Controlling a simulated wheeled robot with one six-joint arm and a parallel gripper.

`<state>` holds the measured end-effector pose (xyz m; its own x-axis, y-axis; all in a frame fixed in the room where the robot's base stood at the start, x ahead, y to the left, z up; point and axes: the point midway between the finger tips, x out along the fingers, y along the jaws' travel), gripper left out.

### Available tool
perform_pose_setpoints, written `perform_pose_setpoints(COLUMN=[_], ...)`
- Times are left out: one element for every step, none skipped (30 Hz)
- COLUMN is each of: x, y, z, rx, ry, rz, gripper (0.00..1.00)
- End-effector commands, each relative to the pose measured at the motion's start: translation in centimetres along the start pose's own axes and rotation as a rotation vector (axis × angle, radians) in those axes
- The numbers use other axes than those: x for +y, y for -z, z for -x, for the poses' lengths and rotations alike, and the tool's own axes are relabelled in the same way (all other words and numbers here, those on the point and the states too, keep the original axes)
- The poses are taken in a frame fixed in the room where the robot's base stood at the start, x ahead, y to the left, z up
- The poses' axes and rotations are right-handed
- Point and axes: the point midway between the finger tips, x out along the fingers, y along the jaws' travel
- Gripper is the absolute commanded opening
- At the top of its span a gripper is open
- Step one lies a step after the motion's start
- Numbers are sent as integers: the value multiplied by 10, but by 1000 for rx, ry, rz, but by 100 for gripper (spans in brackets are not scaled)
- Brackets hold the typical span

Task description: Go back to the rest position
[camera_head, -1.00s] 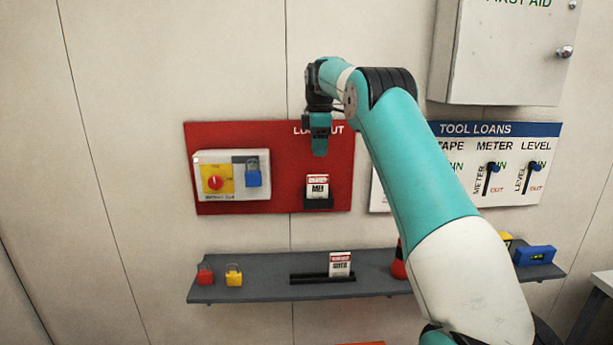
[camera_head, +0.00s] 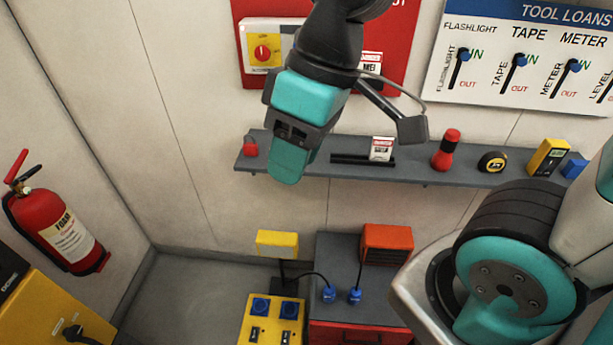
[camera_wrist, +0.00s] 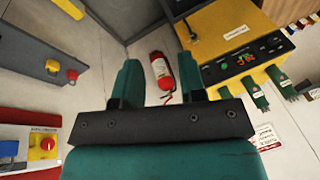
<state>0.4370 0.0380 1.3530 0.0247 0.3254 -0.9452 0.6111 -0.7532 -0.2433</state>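My gripper (camera_head: 288,165) hangs in front of the grey wall shelf (camera_head: 425,178) in the head view, seen from above and behind. In the wrist view its two teal fingers (camera_wrist: 160,80) stand apart with nothing between them. A fire extinguisher shows through the gap, far beyond the fingers. My gripper and wrist hide part of the red lockout board (camera_head: 408,40) and part of the shelf. The yellow isolator plate with its red knob (camera_head: 262,53) shows left of my wrist. It also shows in the wrist view (camera_wrist: 46,143), with a blue padlock (camera_wrist: 8,150) beside it.
The shelf holds a red padlock (camera_head: 250,149), a tag (camera_head: 382,148), a red flashlight (camera_head: 446,150), a tape measure (camera_head: 492,161) and a yellow meter (camera_head: 548,157). The fire extinguisher (camera_head: 60,225) hangs at left. A yellow socket box (camera_head: 262,318) and an orange box (camera_head: 388,243) stand below.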

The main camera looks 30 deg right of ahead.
Motion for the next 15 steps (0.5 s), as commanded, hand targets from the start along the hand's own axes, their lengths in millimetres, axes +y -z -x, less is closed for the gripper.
perform_pose_setpoints(x=[-13,-17,-22,-24,-26,-27,-27,-27,-27,-26,-26,-26,-26,-26,-25], y=[-13,-18,-23,-25,-27,-28,-28,-28,-28,-28,-28,-28,-28,-28,-29], z=[-6,-8,-11,-12,-13,-13,-14,-14,-14,-14,-14,-13,-14,-15,-18], rx=[1,2,2,2,2,1,1,1,1,1,1,1,0,0,0], ry=[17,26,34,38,40,42,43,43,42,42,42,42,42,42,42], rz=[-11,-19,-28,-32,-36,-40,-41,-41,-41,-41,-41,-41,-41,-41,-40], gripper=[38,38,38,38,38,38,38,38,38,38,38,38,38,38,38])
